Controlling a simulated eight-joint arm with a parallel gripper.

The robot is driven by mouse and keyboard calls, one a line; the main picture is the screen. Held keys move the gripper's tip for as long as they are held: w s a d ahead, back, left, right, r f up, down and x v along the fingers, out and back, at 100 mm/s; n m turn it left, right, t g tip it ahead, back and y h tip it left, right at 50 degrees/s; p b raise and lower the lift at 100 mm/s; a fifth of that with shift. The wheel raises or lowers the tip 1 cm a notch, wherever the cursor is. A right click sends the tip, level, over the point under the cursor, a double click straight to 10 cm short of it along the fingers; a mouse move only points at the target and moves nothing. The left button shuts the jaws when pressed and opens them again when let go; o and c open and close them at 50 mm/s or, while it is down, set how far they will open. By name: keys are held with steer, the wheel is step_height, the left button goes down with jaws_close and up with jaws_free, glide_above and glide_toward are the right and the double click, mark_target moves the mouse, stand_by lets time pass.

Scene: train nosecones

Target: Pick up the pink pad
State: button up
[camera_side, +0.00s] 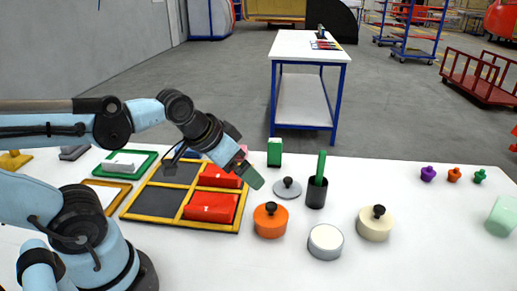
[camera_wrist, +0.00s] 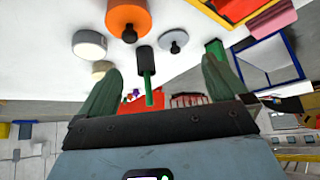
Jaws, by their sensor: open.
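The pink pad (camera_side: 243,150) shows only as a small pink patch behind my gripper in the side view, mostly hidden by it. In the wrist view a pink block (camera_wrist: 270,22) lies at the upper right, beside the yellow-framed tray. My gripper (camera_side: 251,178) is tilted down to the right, above the tray's right side and in front of the pink patch. In the wrist view my gripper's two green fingers (camera_wrist: 161,68) are spread apart with nothing held between them. The pink block is outside the fingers, to their right.
The yellow-framed tray (camera_side: 152,216) holds red blocks (camera_side: 211,207). To its right stand an orange cylinder (camera_side: 271,222), a white one (camera_side: 325,242), a cream one (camera_side: 374,226), a grey knobbed disc (camera_side: 283,192) and a black cup (camera_side: 316,194) with a green stick. A green block (camera_side: 274,153) stands behind.

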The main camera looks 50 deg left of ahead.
steer(key=shift+s+d+f, duration=0.2)
steer(key=shift+s+f, duration=0.05)
steer(key=shift+f, duration=0.05)
steer(key=shift+c, duration=2.4)
steer(key=w+a+r+m+g, duration=0.2)
steer(key=w+a+m+g, duration=0.1)
steer(key=w+a, duration=0.5)
steer(key=w+a+r+m+g, duration=0.1)
steer(key=w+a+m+g, duration=0.15)
steer(key=w+a, duration=0.6)
steer(key=s+a+f+m+g, duration=0.1)
steer(key=a+f+m+g, duration=0.3)
steer(key=a, duration=0.6)
steer(key=shift+s+f+n+t, duration=0.1)
steer(key=shift+f+t, duration=0.3)
steer(key=shift+f, duration=1.7)
steer(key=shift+w+f+n+t, duration=0.15)
steer(key=shift+f+t, duration=0.3)
steer(key=shift+f, duration=1.65)
steer(key=shift+s+f+n+t, duration=0.15)
steer(key=shift+f+t, duration=0.25)
steer(key=shift+f, duration=1.7)
